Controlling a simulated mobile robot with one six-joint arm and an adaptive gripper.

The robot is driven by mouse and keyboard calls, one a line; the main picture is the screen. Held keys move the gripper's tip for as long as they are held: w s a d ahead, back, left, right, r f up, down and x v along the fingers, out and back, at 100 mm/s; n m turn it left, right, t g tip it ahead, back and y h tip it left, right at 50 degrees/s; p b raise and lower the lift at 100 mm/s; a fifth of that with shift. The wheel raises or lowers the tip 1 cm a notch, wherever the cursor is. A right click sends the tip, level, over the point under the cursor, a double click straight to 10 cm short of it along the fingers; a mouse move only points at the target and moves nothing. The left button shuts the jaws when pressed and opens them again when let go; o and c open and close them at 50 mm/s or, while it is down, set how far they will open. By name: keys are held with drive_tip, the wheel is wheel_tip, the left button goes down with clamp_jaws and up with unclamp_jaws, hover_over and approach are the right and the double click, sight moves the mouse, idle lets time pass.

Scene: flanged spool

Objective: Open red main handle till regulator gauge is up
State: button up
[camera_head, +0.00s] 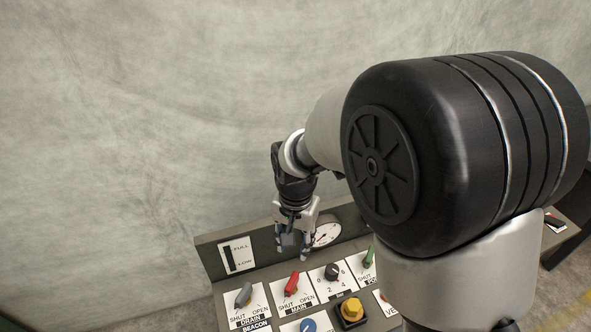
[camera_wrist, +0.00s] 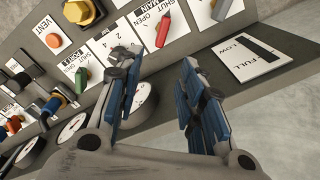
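The red main handle (camera_head: 292,284) sits on its white plate marked SHUT, OPEN and MAIN on the sloping panel, tilted up to the right. In the wrist view the red handle (camera_wrist: 163,31) lies beyond my fingertips, apart from them. My gripper (camera_head: 294,252) hangs above and behind the handle, fingers pointing down, open and empty. Its two blue-padded fingers show in the wrist view (camera_wrist: 160,75) with a wide gap. A round gauge (camera_head: 326,234) with a red needle is right of my gripper, partly hidden by it. Whether it is the regulator gauge I cannot tell.
A grey drain handle (camera_head: 243,295) is left of the red one, a black numbered knob (camera_head: 331,271) right of it. A green handle (camera_head: 368,258), a yellow knob (camera_head: 351,309) and a blue knob (camera_head: 308,325) are close by. A FULL/LOW level plate (camera_head: 237,256) stands at back left.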

sight(293, 278)
drive_tip(key=f+b, duration=0.1)
drive_tip(key=f, duration=0.5)
drive_tip(key=f+b, duration=0.1)
drive_tip(key=f, duration=0.6)
drive_tip(key=w+f+b, duration=0.1)
drive_tip(key=f, duration=0.5)
drive_tip(key=shift+a+f+b, duration=0.3)
drive_tip(key=shift+f+b, duration=0.05)
drive_tip(key=shift+b, duration=0.05)
drive_tip(key=shift+c, duration=0.2)
clamp_jaws()
